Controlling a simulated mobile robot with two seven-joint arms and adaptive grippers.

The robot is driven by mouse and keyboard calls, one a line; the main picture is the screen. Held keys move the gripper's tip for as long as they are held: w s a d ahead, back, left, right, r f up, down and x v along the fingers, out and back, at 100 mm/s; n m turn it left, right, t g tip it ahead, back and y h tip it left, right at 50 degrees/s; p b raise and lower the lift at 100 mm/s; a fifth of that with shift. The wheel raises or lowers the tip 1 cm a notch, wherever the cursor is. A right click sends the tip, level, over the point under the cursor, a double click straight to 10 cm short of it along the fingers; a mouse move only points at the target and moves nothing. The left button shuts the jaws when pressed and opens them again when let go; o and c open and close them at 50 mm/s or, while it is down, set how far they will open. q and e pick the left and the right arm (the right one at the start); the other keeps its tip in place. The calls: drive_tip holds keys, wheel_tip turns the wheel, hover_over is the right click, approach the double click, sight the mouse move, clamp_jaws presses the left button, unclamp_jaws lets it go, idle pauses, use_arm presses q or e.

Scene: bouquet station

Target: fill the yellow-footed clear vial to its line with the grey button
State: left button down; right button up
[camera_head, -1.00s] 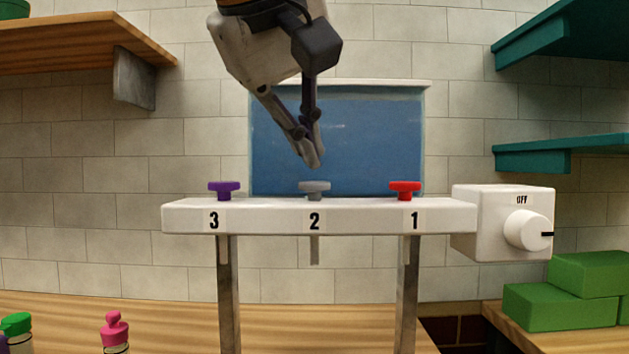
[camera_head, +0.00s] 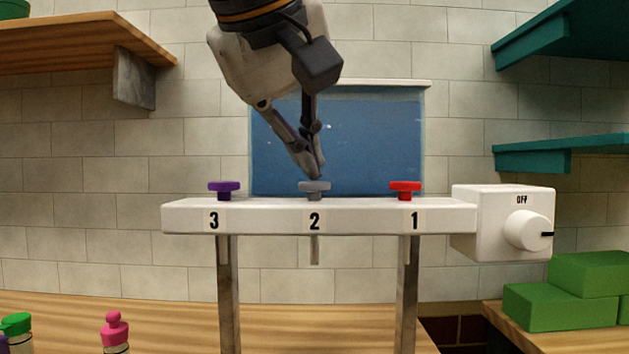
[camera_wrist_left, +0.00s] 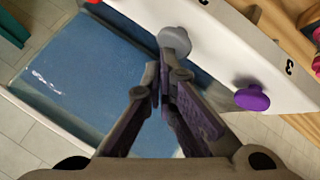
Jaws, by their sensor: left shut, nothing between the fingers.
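The grey button (camera_head: 314,187) stands on the white dispenser bar (camera_head: 265,216) above the label 2, and it also shows in the left wrist view (camera_wrist_left: 174,40). My left gripper (camera_head: 316,174) points down with its fingers shut and empty. Its tips are right at the top of the grey button; I cannot tell whether they touch it. A short spout (camera_head: 314,250) hangs under the bar below label 2. The yellow-footed clear vial is not in view, and the area under the spout is cut off at the bottom of the head view. My right gripper is not in view.
A purple button (camera_head: 224,187) at label 3 and a red button (camera_head: 405,187) at label 1 flank the grey one. A white box with a dial (camera_head: 526,231) marked OFF is at right. Pink-topped (camera_head: 114,325) and green-topped (camera_head: 17,323) bottles stand lower left.

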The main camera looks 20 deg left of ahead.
use_arm(q)
drive_tip(key=shift+f, duration=0.45)
idle(0.5)
drive_tip(key=shift+r, duration=1.05)
drive_tip(key=shift+r, duration=2.5)
